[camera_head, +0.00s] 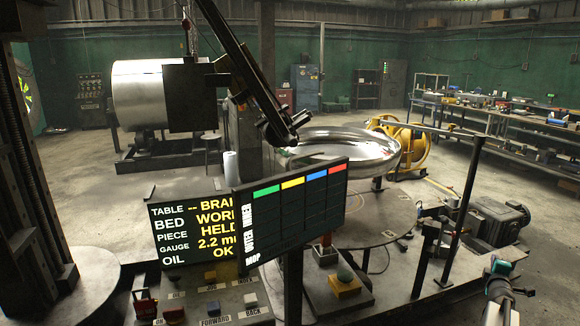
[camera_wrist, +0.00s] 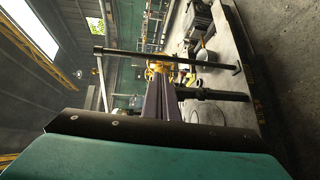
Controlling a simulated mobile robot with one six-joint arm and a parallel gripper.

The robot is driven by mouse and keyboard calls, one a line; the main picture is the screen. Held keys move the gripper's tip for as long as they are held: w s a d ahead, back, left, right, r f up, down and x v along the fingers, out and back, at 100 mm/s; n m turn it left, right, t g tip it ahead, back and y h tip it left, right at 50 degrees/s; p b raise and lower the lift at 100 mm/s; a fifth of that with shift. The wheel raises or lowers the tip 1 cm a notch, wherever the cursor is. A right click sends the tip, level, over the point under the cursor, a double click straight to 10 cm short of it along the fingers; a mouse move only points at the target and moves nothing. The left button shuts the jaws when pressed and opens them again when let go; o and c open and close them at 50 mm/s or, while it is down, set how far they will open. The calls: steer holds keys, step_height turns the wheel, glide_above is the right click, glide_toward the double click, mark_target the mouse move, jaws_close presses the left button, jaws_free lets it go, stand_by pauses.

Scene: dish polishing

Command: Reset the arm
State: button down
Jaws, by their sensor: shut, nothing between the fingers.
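My gripper (camera_head: 500,266) shows small at the lower right of the head view, at the end of my teal and dark arm. It is apart from the machine and the other things there. In the wrist view its two dark fingers (camera_wrist: 162,88) lie close together, shut and empty, beyond the teal wrist housing. A large shiny metal dish (camera_head: 350,150) sits over the round table (camera_head: 350,236) in the middle of the head view, well away from my gripper.
A dark upright post with a rail (camera_head: 460,212) and a motor (camera_head: 499,222) stand near my arm. Shelves (camera_head: 510,115) line the right. Floor (camera_head: 545,215) at right is clear.

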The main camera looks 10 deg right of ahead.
steer(key=w+a+f+n+y, duration=0.1)
steer(key=w+a+f, duration=0.35)
steer(key=a, duration=0.25)
steer(key=w+a+f+n+t+y+b, duration=0.1)
steer(key=w+a+f+y, duration=0.15)
steer(key=a+f, duration=0.4)
steer(key=w+a+f+y, duration=0.1)
steer(key=w+a+f, duration=0.25)
steer(key=a, duration=0.55)
steer(key=s+a+f+m+g+y+b, duration=0.1)
steer(key=a+f, duration=0.8)
steer(key=a, duration=0.2)
steer(key=s+a+f+g+y+b, duration=0.1)
steer(key=s+a+f+g, duration=0.1)
steer(key=a+f, duration=0.75)
steer(key=s+a+f+m+g+y, duration=0.15)
steer(key=s+a+f+g, duration=0.25)
steer(key=s+a+f, duration=0.6)
steer(key=s+a+f+m+g, duration=0.3)
steer(key=s+a+f, duration=0.35)
steer(key=s, duration=0.65)
steer(key=s+a+r+m+g+y, duration=0.1)
steer(key=s+a+m+g, duration=0.2)
steer(key=s, duration=0.9)
steer(key=s+a+r+m+g+y+b, duration=0.1)
steer(key=s+a+g, duration=0.5)
steer(key=s, duration=0.7)
steer(key=shift+s+a+r+m+y, duration=0.25)
steer(key=shift+a+r+m+y, duration=0.2)
steer(key=shift+m, duration=0.7)
